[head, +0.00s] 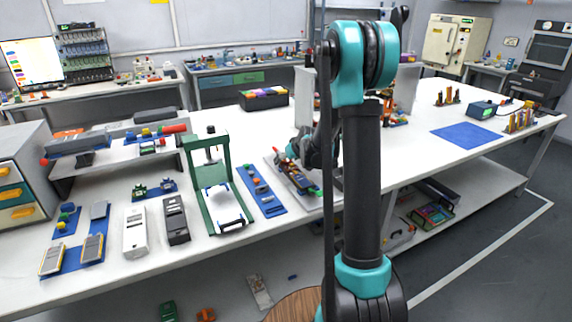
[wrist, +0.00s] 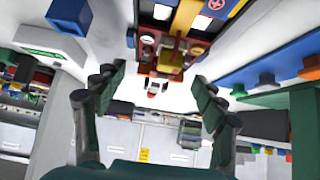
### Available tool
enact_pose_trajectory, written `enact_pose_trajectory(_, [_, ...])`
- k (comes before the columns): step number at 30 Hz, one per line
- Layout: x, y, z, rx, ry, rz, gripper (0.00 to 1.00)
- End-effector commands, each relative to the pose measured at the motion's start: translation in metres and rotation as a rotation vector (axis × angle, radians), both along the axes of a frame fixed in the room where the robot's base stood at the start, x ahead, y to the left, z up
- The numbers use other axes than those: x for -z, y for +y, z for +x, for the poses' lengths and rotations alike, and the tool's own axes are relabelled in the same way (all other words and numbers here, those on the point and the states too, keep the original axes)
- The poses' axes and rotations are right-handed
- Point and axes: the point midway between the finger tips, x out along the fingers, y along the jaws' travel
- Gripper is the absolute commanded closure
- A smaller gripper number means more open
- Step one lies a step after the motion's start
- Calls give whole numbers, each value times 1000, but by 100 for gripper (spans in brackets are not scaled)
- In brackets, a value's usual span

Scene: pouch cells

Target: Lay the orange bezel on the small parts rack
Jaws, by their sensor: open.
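My gripper (head: 312,150) hangs low over the white bench, partly hidden behind my own arm. In the wrist view its two dark fingers (wrist: 157,85) are spread apart with nothing held between them. A red-brown and yellow assembly (wrist: 178,42) shows beyond the fingertips in the wrist view. I cannot tell which holder is the small parts rack.
A green press frame (head: 208,170) stands left of the gripper, with a blue strip of small parts (head: 261,189) between them. A black bin (head: 263,98) stands behind.

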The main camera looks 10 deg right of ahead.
Motion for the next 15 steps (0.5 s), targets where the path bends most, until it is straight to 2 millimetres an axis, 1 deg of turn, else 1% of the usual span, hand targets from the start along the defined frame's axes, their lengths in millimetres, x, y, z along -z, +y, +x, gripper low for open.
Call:
enact_pose_trajectory(4, [0,0,0,0,0,0,29])
enact_pose_trajectory(5, [0,0,0,0,0,0,32])
enact_pose_trajectory(13, [0,0,0,0,0,0,65])
enact_pose_trajectory(15, [0,0,0,0,0,0,66])
